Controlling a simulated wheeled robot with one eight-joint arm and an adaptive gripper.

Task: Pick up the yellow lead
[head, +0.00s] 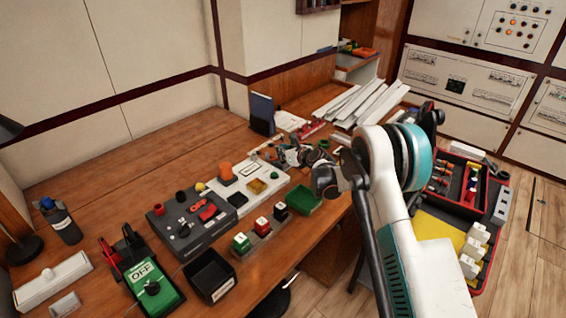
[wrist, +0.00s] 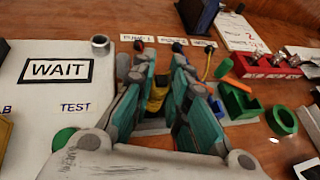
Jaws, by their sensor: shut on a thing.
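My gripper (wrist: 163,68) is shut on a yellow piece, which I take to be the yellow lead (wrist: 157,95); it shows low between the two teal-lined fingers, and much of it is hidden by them. In the head view my gripper (head: 290,154) is low over the workbench, just beyond the white labelled board. Small dark and red lead ends stand by white labels (wrist: 138,38) beyond the fingertips in the wrist view.
A white board marked WAIT and TEST (wrist: 60,70) lies left of my gripper. A green block (wrist: 240,103) and a red block (wrist: 265,67) are on its right. On the bench (head: 130,150) are a grey control box (head: 190,225) and a green tray (head: 304,200). The bench's left back is clear.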

